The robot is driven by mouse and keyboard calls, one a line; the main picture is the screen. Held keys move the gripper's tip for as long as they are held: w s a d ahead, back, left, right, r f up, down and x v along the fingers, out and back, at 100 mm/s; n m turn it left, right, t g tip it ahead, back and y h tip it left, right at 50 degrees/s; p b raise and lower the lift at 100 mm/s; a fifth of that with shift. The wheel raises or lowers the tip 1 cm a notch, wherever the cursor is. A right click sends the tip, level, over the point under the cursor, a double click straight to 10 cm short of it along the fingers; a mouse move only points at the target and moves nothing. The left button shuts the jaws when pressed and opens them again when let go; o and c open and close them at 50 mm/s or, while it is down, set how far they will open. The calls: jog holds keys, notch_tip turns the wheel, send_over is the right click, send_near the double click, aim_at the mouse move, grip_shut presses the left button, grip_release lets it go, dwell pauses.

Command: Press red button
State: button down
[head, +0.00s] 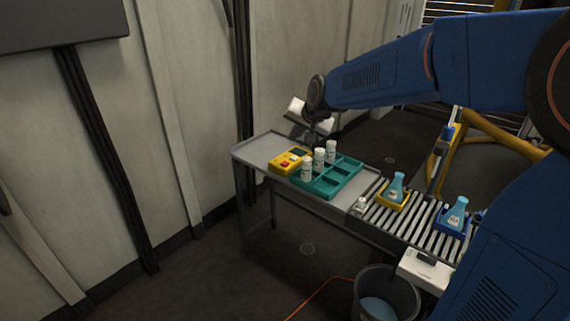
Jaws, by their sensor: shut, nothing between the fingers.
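A yellow control box (277,168) sits on the grey table near its left end. A red button (285,164) shows on its top, beside a small dark display and a pale key or label. My gripper (312,140) hangs from the blue arm, shut and empty, above and behind the box, just right of the button in the picture. Its fingertips are small and dark, partly lost behind the white bottles. I cannot tell whether they touch anything; the red button is in plain view and uncovered.
A teal rack (330,187) with several white-capped bottles (319,160) stands right beside the box. A roller conveyor (415,222) carries blue flasks in yellow and blue holders. A bucket (386,294) stands on the floor in front. The table's left end (262,147) is bare.

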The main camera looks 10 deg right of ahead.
send_over(286, 164)
jog(key=shift+f+m, duration=0.3)
jog(key=shift+f, duration=0.1)
jog(key=shift+s, duration=0.1)
jog(key=shift+d+f, duration=0.1)
jog(key=shift+f, duration=4.3)
jog(key=shift+f, duration=0.2)
jog(key=shift+f, duration=0.25)
jog(key=shift+f, duration=0.45)
jog(key=shift+r, duration=0.9)
jog(key=shift+r, duration=0.1)
